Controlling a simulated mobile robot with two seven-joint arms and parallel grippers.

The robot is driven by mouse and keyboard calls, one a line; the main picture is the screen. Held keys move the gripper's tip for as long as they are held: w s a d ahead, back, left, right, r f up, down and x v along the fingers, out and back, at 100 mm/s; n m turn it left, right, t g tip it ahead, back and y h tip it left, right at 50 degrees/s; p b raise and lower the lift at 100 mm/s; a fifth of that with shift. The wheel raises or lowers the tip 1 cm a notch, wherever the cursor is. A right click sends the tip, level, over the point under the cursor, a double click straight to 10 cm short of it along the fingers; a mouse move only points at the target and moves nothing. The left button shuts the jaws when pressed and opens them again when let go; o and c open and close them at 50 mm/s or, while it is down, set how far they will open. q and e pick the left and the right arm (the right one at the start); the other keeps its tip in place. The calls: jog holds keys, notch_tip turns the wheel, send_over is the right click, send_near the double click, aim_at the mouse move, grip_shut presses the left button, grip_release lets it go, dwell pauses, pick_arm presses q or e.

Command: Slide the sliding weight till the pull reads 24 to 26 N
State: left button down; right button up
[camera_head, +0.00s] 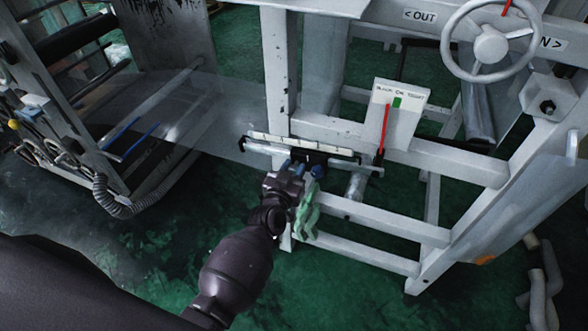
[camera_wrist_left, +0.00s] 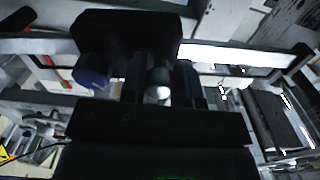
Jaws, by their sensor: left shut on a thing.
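The sliding weight (camera_head: 312,157) is a dark block on a pale, marked bar (camera_head: 275,139) across the grey frame. My left gripper (camera_head: 298,168) is shut on the weight from the front and partly hides it. A white gauge plate (camera_head: 410,97) with slack, OK and tight lettering stands right of the bar. Its red pointer (camera_head: 384,128) is left of the green patch (camera_head: 397,102), toward slack. My right gripper is out of view.
A clear film sheet (camera_head: 205,105) runs left from the frame. A handwheel (camera_head: 490,45) is at the upper right. A light green thing (camera_head: 307,212) hangs just right of my left wrist. Frame rails (camera_head: 390,222) lie below the bar.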

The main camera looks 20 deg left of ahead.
aim_at(308, 164)
pick_arm(q)
jog(key=d, duration=0.3)
jog(key=shift+r+p, duration=0.25)
jog(key=shift+p, duration=0.15)
jog(key=shift+a+f, duration=0.1)
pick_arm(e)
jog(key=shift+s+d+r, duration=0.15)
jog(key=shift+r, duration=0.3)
pick_arm(q)
jog(key=shift+s, duration=0.1)
